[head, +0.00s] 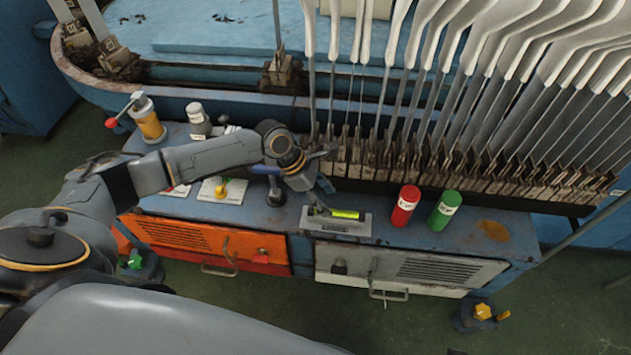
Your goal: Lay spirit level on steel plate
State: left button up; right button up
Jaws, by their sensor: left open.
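The spirit level (346,214), with a bright yellow-green part, is at the grey steel plate (352,228) near the front edge of the blue bench. My right gripper is not in view.
A red can (405,206) and a green can (444,211) stand right of the plate. A white card with a yellow object (221,190) lies to the left. A yellow oiler (148,118) stands at the back left. Metal sock boards (480,100) rise behind the bench.

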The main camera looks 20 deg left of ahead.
pick_arm(q)
jog(key=w+p+v, duration=0.1)
jog(key=v, duration=0.4)
jog(key=s+d+f+m+t, duration=0.1)
jog(key=s+d+f+m, duration=0.15)
jog(key=d+m, duration=0.4)
jog(key=s+d+f+m+t, duration=0.2)
jog(key=s+d+m, duration=0.25)
jog(key=m, duration=0.25)
jog(key=s+a+f+m+g+y, duration=0.1)
jog(key=s+a+f+m+y, duration=0.1)
jog(key=s+a+f+m, duration=0.3)
jog(key=s+a+f+m+g+y, duration=0.1)
jog(key=s+a+f+m+y, duration=0.2)
jog(key=s+f, duration=0.9)
jog(key=a+f+m, duration=0.1)
jog(key=a+m, duration=0.1)
jog(key=shift+s+a+f+y, duration=0.2)
jog(key=shift+a+f+y, duration=0.1)
jog(key=shift+a+f, duration=0.1)
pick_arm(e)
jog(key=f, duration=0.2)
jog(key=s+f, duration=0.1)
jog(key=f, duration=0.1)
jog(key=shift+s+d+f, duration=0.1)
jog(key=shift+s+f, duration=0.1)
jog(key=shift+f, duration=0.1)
pick_arm(q)
jog(key=shift+d, duration=0.1)
